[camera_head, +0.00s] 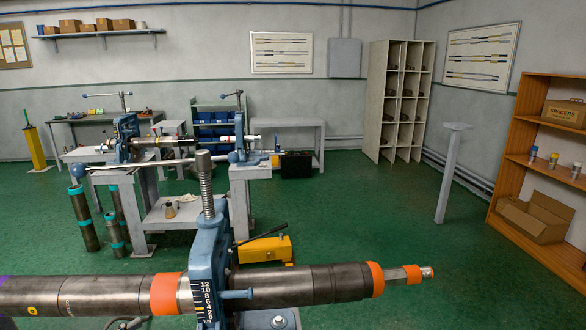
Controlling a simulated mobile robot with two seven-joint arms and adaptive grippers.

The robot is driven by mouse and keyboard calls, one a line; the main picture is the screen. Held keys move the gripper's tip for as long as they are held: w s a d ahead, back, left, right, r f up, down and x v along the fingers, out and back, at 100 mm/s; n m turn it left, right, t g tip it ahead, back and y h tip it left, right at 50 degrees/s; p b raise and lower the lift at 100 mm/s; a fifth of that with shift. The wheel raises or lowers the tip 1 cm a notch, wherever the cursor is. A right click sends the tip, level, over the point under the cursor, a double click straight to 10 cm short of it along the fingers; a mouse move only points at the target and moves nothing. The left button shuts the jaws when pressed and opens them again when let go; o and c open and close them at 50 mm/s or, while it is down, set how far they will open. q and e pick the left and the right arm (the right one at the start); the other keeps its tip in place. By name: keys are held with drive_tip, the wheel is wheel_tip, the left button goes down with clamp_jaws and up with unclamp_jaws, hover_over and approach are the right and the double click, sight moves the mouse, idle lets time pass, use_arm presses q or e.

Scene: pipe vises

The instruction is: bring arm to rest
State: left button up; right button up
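Neither of my grippers shows in the head view, and I see no part of my arms that I can be sure of. In the foreground a blue pipe vise (207,262) with an upright threaded screw stands around a long dark pipe (100,296). The pipe lies level across the lower part of the view and has orange bands. Its right end narrows to a thin tip with an orange collar. The left end of the pipe runs out of the picture.
A grey stand (447,180) and an orange shelf (515,150) are at the right. Green floor (370,200) is open between.

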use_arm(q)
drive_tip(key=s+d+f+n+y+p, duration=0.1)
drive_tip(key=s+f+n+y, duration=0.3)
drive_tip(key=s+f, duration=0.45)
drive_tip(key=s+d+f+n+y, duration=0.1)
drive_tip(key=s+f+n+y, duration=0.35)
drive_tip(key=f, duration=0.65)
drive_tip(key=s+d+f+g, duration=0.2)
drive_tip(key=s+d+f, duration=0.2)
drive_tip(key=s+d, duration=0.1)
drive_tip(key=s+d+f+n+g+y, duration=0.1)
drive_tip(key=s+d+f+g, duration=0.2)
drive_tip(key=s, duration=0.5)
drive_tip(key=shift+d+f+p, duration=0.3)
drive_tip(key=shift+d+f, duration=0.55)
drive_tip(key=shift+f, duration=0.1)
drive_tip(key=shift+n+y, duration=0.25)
